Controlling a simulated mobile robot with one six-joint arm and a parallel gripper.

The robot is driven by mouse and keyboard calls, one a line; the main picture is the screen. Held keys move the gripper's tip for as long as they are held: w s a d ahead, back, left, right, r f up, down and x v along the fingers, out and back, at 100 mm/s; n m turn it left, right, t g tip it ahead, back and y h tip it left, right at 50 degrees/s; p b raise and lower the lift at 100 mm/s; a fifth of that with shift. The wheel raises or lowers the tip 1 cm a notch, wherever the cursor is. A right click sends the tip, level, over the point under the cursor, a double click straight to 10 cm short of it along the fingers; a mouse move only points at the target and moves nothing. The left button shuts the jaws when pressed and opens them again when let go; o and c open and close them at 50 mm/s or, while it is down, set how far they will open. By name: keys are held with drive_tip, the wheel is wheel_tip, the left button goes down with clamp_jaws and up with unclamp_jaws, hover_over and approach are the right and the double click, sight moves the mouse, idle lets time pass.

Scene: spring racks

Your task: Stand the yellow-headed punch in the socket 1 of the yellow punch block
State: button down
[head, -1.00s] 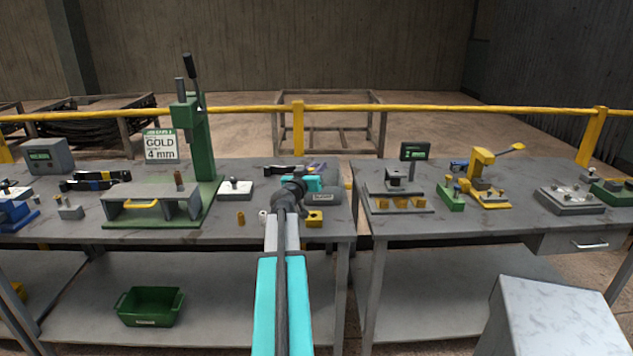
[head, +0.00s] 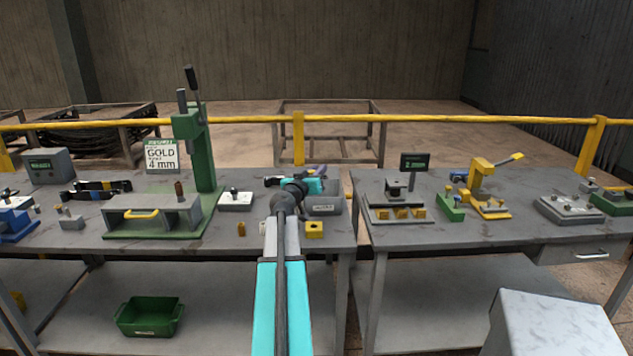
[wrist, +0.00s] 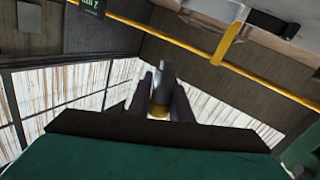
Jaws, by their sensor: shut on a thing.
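My gripper (wrist: 161,98) shows in the wrist view, shut on a small grey cylindrical piece with a yellow band at its base, which looks like the yellow-headed punch (wrist: 161,84). In the head view its purple fingers show only as a small patch past my teal wrist, and the punch cannot be made out there. The yellow punch block (head: 314,230) sits near the front edge of the left bench, just right of my arm, with a dark hole in its top. Socket numbers are not readable. The held piece is apart from the block.
A brass cylinder (head: 241,229) stands left of my arm. A white-topped block (head: 236,201) and a green press (head: 197,150) are farther left. A gap separates the two benches.

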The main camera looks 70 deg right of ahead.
drive_tip(key=s+a+f+m+g+y+p, duration=0.1)
drive_tip(key=s+a+f+m+p, duration=0.3)
drive_tip(key=a+f+p, duration=0.7)
drive_tip(key=s+a+f+g, duration=0.1)
drive_tip(key=s+a+f, duration=0.1)
drive_tip(key=a, duration=0.2)
drive_tip(key=shift+s+g+y+p, duration=0.15)
drive_tip(key=shift+g+y+p, duration=0.15)
drive_tip(key=shift+g+p, duration=0.1)
drive_tip(key=shift+d+f+b, duration=0.2)
drive_tip(key=shift+f+b, duration=0.1)
drive_tip(key=shift+b, duration=0.4)
drive_tip(key=b, duration=0.3)
drive_tip(key=shift+d, duration=0.4)
drive_tip(key=w+d+b, duration=0.1)
drive_tip(key=b, duration=0.8)
drive_tip(key=shift+d+b, duration=0.25)
drive_tip(key=shift+b, duration=0.15)
drive_tip(key=shift+w+d+f+p, duration=0.15)
drive_tip(key=shift+w+d, duration=0.5)
drive_tip(key=shift+d, duration=1.3)
drive_tip(key=shift+w+d+f+p, duration=0.15)
drive_tip(key=shift+w+d, duration=0.55)
drive_tip(key=shift+d, duration=1.3)
drive_tip(key=shift+w+d+f+p, duration=0.15)
drive_tip(key=shift+w+d, duration=0.5)
drive_tip(key=shift+d, duration=1.3)
